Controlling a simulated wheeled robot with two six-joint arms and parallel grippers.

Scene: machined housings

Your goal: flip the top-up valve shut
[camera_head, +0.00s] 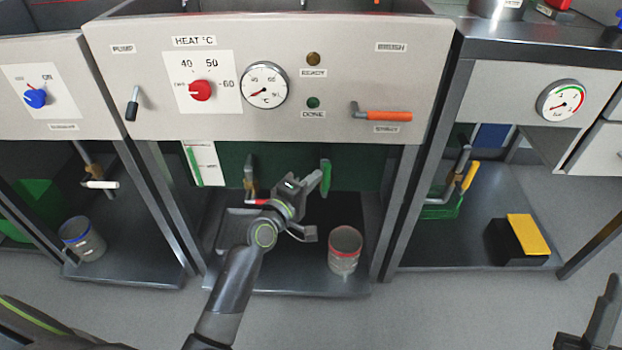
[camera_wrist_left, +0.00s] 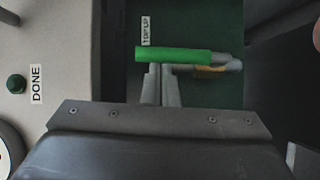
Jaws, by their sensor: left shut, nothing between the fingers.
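The top-up valve has a green handle (camera_head: 325,178) that stands about upright in the head view, on the green back panel under the middle console. In the left wrist view the green handle (camera_wrist_left: 172,54) lies across the picture beside the "TOP UP" label (camera_wrist_left: 145,31), with a brass-coloured part (camera_wrist_left: 208,72) partly behind it. My left gripper (camera_head: 312,183) is shut and empty just left of the handle. In the wrist view its fingertips (camera_wrist_left: 160,72) are right at the handle's edge; I cannot tell if they touch. My right gripper (camera_head: 598,322) is partly in view at the lower right, away from the valve.
A red-handled valve (camera_head: 250,180) is left of my left gripper, partly hidden by my arm. A red-rimmed jar (camera_head: 345,250) stands on the shelf below. The console (camera_head: 330,90) with an orange lever (camera_head: 388,116) overhangs the bay. A grey post (camera_head: 405,210) bounds it right.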

